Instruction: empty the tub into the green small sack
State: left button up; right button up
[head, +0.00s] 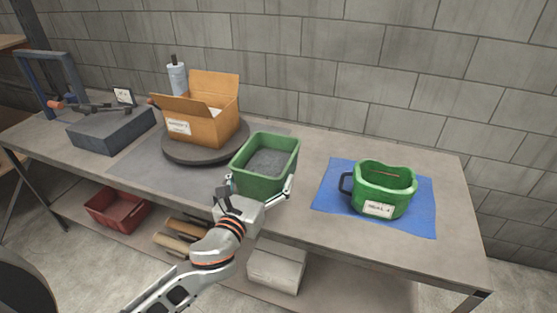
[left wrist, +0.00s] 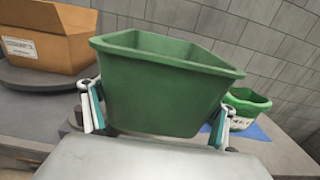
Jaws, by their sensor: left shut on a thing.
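A dark green rectangular tub (head: 262,181) is near the front edge of the workbench in the head view, with its opening up and its grey inside showing no clear contents. My left gripper (head: 260,193) is shut on the tub, with its fingers spread along its two sides. In the left wrist view the tub (left wrist: 165,85) fills the space between the fingers of the gripper (left wrist: 158,120) and looks slightly tilted. The green small sack (head: 384,190), with a white label and a dark handle, stands open on the right. It also shows in the left wrist view (left wrist: 244,104). My right gripper is not in view.
The sack stands on a blue mat (head: 330,190). An open cardboard box (head: 206,122) sits on a dark round turntable (head: 186,153) left of the tub. A grey block (head: 110,130) is farther left. The bench between tub and mat is clear. A block wall runs behind.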

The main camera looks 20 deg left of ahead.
aim_at(246, 187)
pick_arm(q)
jog(key=shift+y, duration=0.3)
jog(key=s+a, duration=0.1)
jog(key=s, duration=0.6)
jog(key=s+a, duration=0.1)
jog(key=s, duration=0.2)
jog(key=shift+s+a, duration=0.2)
jog(key=shift+a, duration=0.1)
jog(key=shift+s+a+r, duration=0.1)
jog(key=shift+s+r, duration=0.05)
jog(key=shift+s, duration=0.45)
